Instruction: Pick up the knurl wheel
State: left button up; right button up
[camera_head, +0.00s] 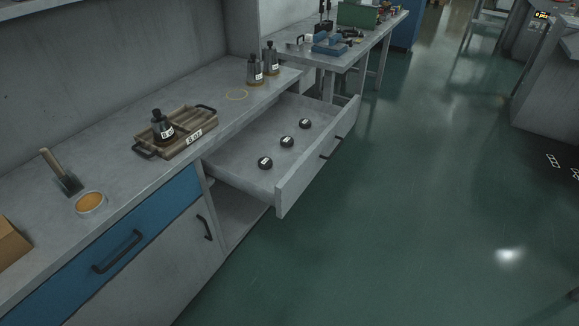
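Three small dark round pieces with white labels lie spaced in a row inside the open drawer (239,170): a near one (265,163), a middle one (287,141) and a far one (305,124). They look like knurl wheels, but the labels are too small to read. Nothing touches or covers them. Neither of my grippers is in view.
The drawer's front panel (312,172) juts over the green floor. On the grey worktop stand a tray (178,146) holding a dark labelled bottle (162,126), two more bottles (255,72) (271,60), a round dish (90,203) and a wooden-handled scraper (62,176).

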aim_at(286, 141)
jog(key=z, duration=0.85)
jog(key=i, duration=1)
jog(key=u, duration=0.6)
